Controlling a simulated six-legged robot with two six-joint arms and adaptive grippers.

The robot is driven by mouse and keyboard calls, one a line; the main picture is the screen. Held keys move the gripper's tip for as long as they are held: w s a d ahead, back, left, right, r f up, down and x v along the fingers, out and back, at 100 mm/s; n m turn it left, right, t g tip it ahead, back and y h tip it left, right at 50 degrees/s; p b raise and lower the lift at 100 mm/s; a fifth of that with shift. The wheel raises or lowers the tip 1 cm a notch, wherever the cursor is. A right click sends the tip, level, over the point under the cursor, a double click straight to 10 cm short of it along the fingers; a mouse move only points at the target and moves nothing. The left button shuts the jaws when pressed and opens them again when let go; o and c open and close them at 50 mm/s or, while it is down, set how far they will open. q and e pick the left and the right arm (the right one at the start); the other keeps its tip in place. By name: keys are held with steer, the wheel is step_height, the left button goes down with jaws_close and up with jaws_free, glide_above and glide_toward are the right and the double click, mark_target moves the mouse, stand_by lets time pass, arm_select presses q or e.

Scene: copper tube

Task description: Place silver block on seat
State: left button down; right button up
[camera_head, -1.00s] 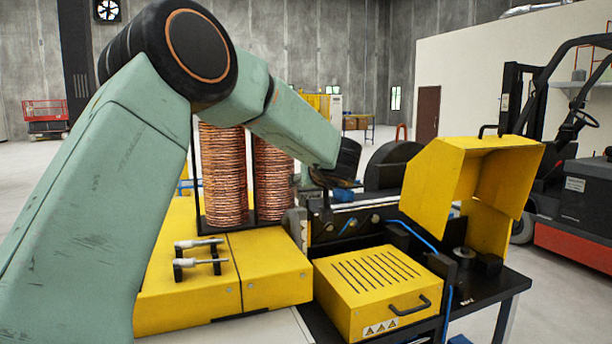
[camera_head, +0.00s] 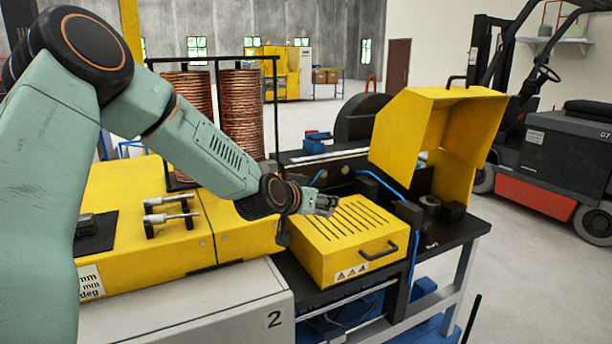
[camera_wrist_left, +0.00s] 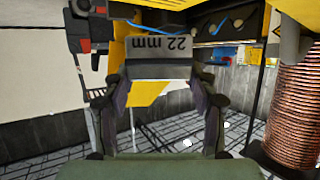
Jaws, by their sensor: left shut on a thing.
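My left gripper (camera_head: 318,202) is in front of the slotted yellow cover in the head view. In the left wrist view, its two fingers (camera_wrist_left: 158,88) are shut on a silver block (camera_wrist_left: 158,58) marked "22 mm", which appears upside down there. In the head view the block is too small to tell from the fingers. I cannot pick out the seat for certain. A dark block lies on a black pad (camera_head: 97,243) on the yellow machine top at the left. My right gripper is not in view.
The slotted yellow cover (camera_head: 348,240) with a black handle lies below my gripper. A raised yellow hood (camera_head: 420,125) and a blue hose (camera_head: 378,182) stand to its right. Two copper coils (camera_head: 241,110) stand behind. Two metal pins (camera_head: 172,210) rest on a stand on the left machine.

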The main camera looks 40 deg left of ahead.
arm_select(q)
steer(key=s+d+f+m+g+h+b, duration=0.2)
steer(key=s+d+f+m+h, duration=0.3)
steer(key=s+d+f, duration=0.3)
steer(key=s+d+f+m+g+h+b, duration=0.1)
steer(key=s+d+f+m+h+b, duration=0.1)
steer(key=s+d+f+m+h, duration=0.6)
steer(key=s+d+f+g+b, duration=0.1)
steer(key=s+d+f+b, duration=0.1)
steer(key=f+b, duration=0.6)
steer(key=s+d+f+n+g+b, duration=0.1)
steer(key=s+d+f+b, duration=0.2)
steer(key=f+b, duration=0.4)
steer(key=shift+d+f+y+b, duration=0.4)
steer(key=shift+d+b, duration=0.3)
steer(key=shift+b, duration=0.35)
